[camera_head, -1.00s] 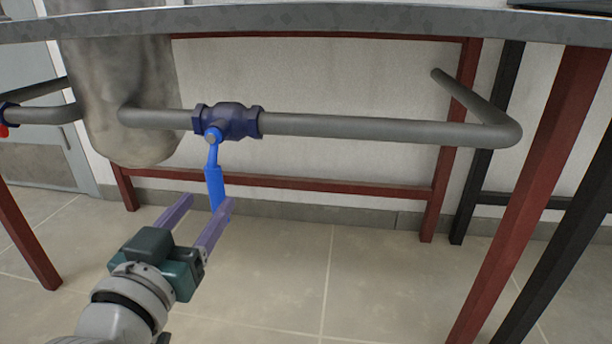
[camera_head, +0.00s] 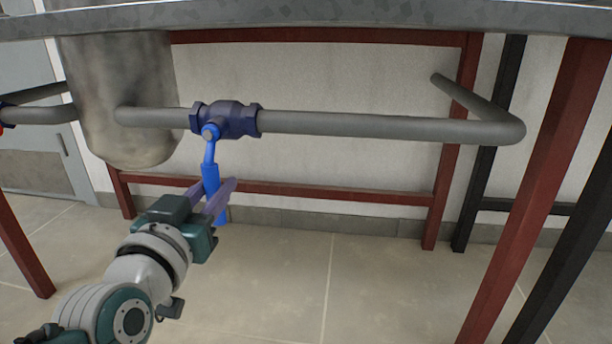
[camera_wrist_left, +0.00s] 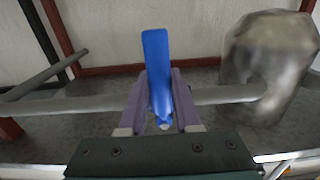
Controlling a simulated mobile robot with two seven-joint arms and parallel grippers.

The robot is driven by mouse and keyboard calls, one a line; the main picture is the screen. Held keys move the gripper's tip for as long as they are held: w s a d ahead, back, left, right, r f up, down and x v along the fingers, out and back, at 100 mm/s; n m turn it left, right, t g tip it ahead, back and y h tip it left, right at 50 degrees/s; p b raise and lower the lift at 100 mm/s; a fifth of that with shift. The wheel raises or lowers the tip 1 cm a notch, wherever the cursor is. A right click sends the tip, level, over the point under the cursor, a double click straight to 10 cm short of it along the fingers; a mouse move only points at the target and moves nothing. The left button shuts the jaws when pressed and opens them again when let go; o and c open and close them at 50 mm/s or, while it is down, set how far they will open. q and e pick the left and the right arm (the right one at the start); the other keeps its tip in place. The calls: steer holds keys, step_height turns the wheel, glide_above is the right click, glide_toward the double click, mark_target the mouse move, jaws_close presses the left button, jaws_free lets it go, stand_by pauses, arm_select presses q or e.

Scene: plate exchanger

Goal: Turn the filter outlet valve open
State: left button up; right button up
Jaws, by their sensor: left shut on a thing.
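The filter outlet valve (camera_head: 228,120) is a dark blue body on a grey horizontal pipe in the head view. Its bright blue lever handle (camera_head: 209,158) hangs down from the valve, across the pipe's line. My left gripper (camera_head: 220,192) reaches up from the lower left and is shut on the lower part of the handle. In the left wrist view the handle (camera_wrist_left: 157,60) stands between the two purple fingers of my left gripper (camera_wrist_left: 160,95). The fingers hide part of the handle in the head view. My right gripper is not in view.
The grey pipe (camera_head: 370,126) runs right to an elbow and left to a grey metal tank (camera_head: 120,90). A grey tabletop edge (camera_head: 300,20) lies above. Dark red legs (camera_head: 540,190) and a lower rail (camera_head: 320,194) frame the space. The floor below is clear.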

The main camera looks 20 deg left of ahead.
arm_select(q)
jaws_close()
stand_by(0.8)
